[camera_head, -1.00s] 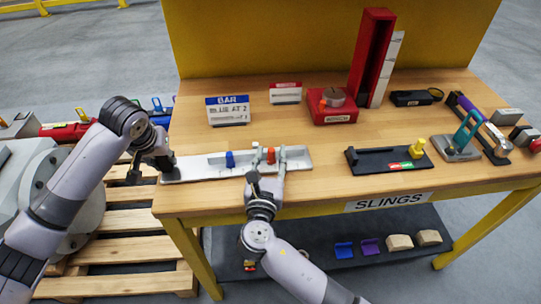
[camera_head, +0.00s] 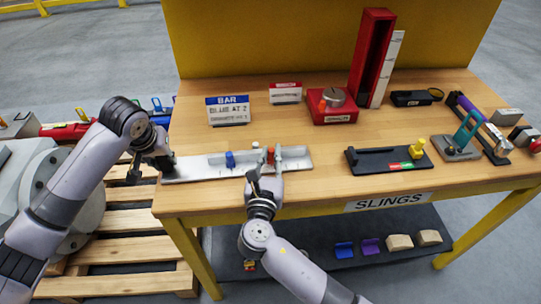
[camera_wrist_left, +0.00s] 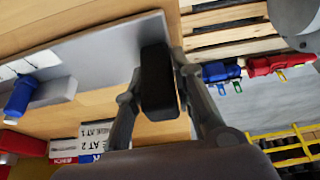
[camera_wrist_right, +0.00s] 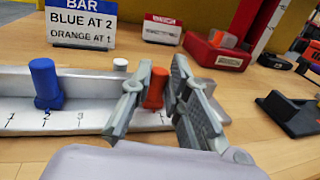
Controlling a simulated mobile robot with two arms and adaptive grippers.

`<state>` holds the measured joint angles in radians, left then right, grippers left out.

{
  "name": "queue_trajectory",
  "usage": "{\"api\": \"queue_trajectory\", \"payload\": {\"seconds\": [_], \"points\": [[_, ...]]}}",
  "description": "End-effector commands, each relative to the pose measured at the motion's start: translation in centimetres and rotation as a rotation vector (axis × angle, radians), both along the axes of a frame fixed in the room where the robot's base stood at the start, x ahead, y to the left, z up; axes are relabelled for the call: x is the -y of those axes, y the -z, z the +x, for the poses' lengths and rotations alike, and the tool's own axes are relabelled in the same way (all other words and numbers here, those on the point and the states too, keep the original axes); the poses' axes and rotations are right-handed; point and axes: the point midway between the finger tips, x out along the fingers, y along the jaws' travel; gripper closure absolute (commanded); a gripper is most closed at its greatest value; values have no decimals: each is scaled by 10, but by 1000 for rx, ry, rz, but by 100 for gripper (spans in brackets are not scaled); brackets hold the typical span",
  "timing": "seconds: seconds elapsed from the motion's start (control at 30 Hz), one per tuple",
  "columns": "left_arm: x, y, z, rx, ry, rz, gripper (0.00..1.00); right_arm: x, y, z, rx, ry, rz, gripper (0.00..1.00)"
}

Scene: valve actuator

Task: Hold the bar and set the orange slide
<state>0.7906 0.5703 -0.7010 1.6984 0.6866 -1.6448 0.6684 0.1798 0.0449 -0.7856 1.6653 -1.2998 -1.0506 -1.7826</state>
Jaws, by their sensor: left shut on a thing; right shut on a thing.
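The pale grey bar (camera_head: 195,168) lies along the table's front left edge, with a numbered scale. A blue slide (camera_head: 230,159) stands on it at the mark 2, as the right wrist view shows (camera_wrist_right: 46,84). The orange slide (camera_wrist_right: 156,88) is further right, between the fingers of my right gripper (camera_wrist_right: 160,95), which is shut on it. The number beside the orange slide is partly hidden. My left gripper (camera_wrist_left: 160,90) is shut on the dark end block of the bar (camera_wrist_left: 158,82) at its left end. A sign (camera_wrist_right: 82,22) reads BAR, BLUE AT 2, ORANGE AT 1.
Behind the bar stand a small red-topped sign (camera_head: 285,92) and a red block with a round dial (camera_head: 333,108). A black tray with a yellow knob (camera_head: 380,160) lies right of the bar. Bare tabletop (camera_head: 300,136) separates the bar from the things behind.

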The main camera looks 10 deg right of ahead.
Motion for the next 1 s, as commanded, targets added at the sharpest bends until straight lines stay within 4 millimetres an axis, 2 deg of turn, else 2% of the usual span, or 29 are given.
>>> {"api": "queue_trajectory", "payload": {"seconds": [0.4, 0.53, 0.73, 0.77, 1.0], "points": [[0, -1, 1, 3, -2, -1, 100, 0, 0, 0, 0, 1, 1, 100], [-1, -1, 1, 3, -2, -1, 100, 8, 0, 0, 0, 2, 1, 100], [-1, -1, 1, 3, -3, 0, 100, 8, 0, 0, 0, 3, 1, 100], [-1, -1, 1, 3, -3, 0, 100, 8, 0, 0, 0, 3, 1, 83], [-1, -1, 1, 3, -3, 0, 100, 8, 0, 0, 0, 2, 1, 67]]}}
